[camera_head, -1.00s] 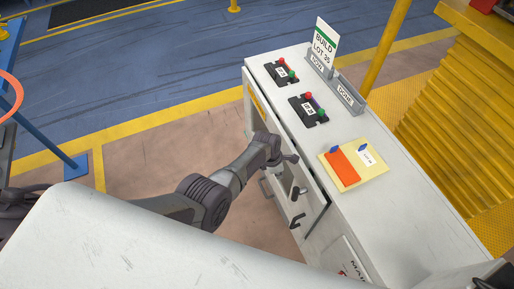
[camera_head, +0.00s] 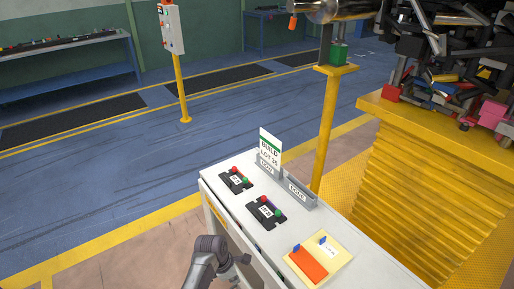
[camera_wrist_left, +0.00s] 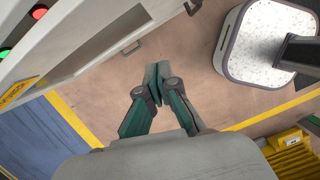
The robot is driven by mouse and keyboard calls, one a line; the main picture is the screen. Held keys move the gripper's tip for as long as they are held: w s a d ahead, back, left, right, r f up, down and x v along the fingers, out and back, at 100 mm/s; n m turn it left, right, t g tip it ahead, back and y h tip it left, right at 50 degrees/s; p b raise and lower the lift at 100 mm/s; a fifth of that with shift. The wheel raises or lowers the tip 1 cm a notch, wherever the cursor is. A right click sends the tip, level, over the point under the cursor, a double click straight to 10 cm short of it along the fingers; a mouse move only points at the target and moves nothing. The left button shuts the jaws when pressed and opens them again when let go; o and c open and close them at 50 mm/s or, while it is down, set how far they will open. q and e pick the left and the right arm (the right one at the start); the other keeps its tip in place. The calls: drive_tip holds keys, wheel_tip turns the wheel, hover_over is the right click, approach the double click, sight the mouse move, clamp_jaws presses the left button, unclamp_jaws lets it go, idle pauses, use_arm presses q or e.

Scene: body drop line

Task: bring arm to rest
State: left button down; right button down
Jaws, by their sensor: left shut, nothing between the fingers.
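My left gripper (camera_head: 240,260) shows at the bottom of the head view, beside the left side of a white cabinet (camera_head: 223,208). In the left wrist view my left gripper (camera_wrist_left: 157,82) has its fingertips together with nothing between them, over bare brown floor. The cabinet side with a handle (camera_wrist_left: 131,47) shows at the upper left of that view, apart from the fingers. My right gripper is not in view.
On the cabinet top are two black button boxes (camera_head: 236,180), a build lot sign (camera_head: 270,148), grey trays (camera_head: 298,192) and a yellow board (camera_head: 333,262) with an orange card. A yellow post (camera_head: 328,140) and yellow bellows lift (camera_head: 400,190) stand behind. Floor at left is clear.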

use_arm(q)
drive_tip(key=s+a+f+m+y+b, duration=0.1)
drive_tip(key=s+a+f+m+b, duration=0.15)
drive_tip(key=s+f+m, duration=0.55)
drive_tip(key=s+a+f+m+y+b, duration=0.1)
drive_tip(key=s+a+f+m+b, duration=0.15)
drive_tip(key=s+f, duration=0.95)
drive_tip(key=s+a+f+m+b, duration=0.1)
drive_tip(key=s+a+f+m, duration=0.1)
drive_tip(key=s+f+m, duration=0.2)
drive_tip(key=s+a+f+m+b, duration=0.1)
drive_tip(key=s+f+m, duration=0.4)
drive_tip(key=s, duration=0.6)
drive_tip(key=s+a+f+m+b, duration=0.1)
drive_tip(key=s+a+f+m, duration=0.2)
drive_tip(key=s+f+m, duration=0.2)
drive_tip(key=s+m, duration=0.1)
drive_tip(key=s, duration=0.2)
drive_tip(key=shift+s+a+b, duration=0.15)
drive_tip(key=shift+a+b, duration=0.15)
drive_tip(key=shift+f, duration=0.1)
